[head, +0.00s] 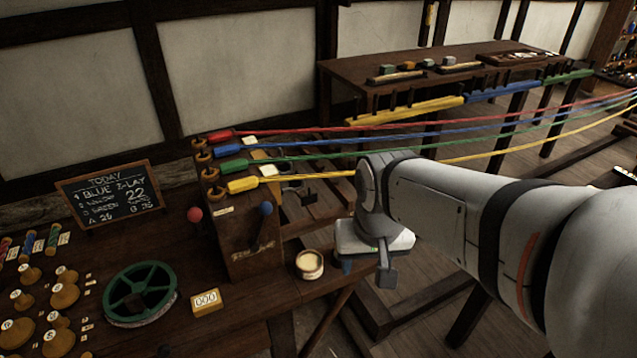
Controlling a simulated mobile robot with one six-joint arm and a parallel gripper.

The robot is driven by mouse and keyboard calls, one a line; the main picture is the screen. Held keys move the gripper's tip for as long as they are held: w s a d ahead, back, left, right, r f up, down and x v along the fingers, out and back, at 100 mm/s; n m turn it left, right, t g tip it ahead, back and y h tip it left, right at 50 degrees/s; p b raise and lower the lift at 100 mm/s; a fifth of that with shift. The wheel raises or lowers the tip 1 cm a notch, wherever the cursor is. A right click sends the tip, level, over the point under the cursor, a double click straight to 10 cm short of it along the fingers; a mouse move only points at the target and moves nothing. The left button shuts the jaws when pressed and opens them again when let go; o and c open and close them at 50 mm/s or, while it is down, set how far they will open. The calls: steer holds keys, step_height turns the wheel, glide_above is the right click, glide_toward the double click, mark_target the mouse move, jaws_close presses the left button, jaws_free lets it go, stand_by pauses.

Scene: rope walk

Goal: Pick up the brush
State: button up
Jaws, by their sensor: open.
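I cannot make out a brush for certain. Long tan wooden pieces with blocks beside them (395,77) lie on the far bench, too small to tell whether one is a brush. My gripper (367,272) points down just right of the near bench's edge, with its two fingers apart and nothing visible between them. A small round pot with pale contents (309,265) stands on the bench corner, a little left of my gripper. My arm and gripper hide part of the floor and frame behind them.
Red, blue, green and yellow ropes (480,157) stretch rightward behind my arm from a wooden post machine (245,235) with red and blue knobs. The near bench holds a green reel (137,293), a yellow counter block (206,301), several wooden bobbins and a chalkboard (108,195).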

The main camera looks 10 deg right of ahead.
steer(key=w+f+m, duration=0.1)
steer(key=w+f, duration=0.1)
steer(key=w, duration=0.4)
steer(key=w+f+m+g, duration=0.1)
steer(key=w+f+m, duration=0.1)
steer(key=w, duration=0.4)
steer(key=w+f+m+g, duration=0.1)
steer(key=w+f, duration=0.1)
steer(key=w, duration=0.4)
steer(key=shift+w+a+f+p, duration=0.2)
steer(key=shift+w+p, duration=0.1)
steer(key=shift+p, duration=0.1)
steer(key=shift+w+f+m, duration=0.1)
steer(key=shift+f+m, duration=0.2)
steer(key=shift+f, duration=0.05)
step_height(320, 180, down, 7)
steer(key=shift+d+f, duration=0.15)
steer(key=shift+f, duration=0.05)
steer(key=shift+c, duration=0.5)
jaws_close()
